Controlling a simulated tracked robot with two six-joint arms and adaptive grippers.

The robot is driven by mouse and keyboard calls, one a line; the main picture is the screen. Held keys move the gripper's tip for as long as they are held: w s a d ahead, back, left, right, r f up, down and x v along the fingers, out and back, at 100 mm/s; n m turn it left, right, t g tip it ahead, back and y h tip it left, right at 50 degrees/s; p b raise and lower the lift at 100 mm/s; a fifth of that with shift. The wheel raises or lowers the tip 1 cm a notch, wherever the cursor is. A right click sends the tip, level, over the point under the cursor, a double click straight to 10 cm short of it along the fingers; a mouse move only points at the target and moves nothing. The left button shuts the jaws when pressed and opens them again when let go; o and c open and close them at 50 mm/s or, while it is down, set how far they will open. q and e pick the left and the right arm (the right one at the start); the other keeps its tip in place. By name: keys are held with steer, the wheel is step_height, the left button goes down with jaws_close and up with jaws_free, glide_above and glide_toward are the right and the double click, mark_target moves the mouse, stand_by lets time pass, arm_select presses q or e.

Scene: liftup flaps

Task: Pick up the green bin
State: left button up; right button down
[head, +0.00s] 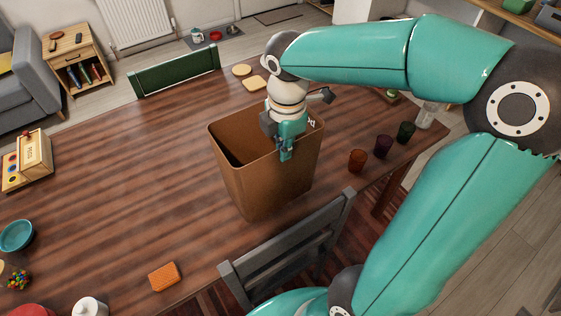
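No green bin shows in the head view. A brown, open-topped bin (250,185) stands on the wooden table, near its right part. My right gripper (286,150) comes down from above at the bin's near right rim. Part of it shows against the outside of the bin wall. Its other finger is hidden, so I cannot tell if it is closed on the rim. My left gripper is not in view.
The table (120,170) is clear left of the bin. A grey chair (290,250) stands close at the near edge, a green chair (175,75) at the far edge. Several coloured cups (383,146) stand right of the bin. An orange block (164,276) lies near the front.

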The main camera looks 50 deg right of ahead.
mark_target(284, 163)
step_height(284, 163, down, 4)
steer(key=shift+r, duration=0.15)
steer(key=c, duration=1.8)
jaws_free()
steer(key=shift+c, duration=0.2)
steer(key=o, duration=0.5)
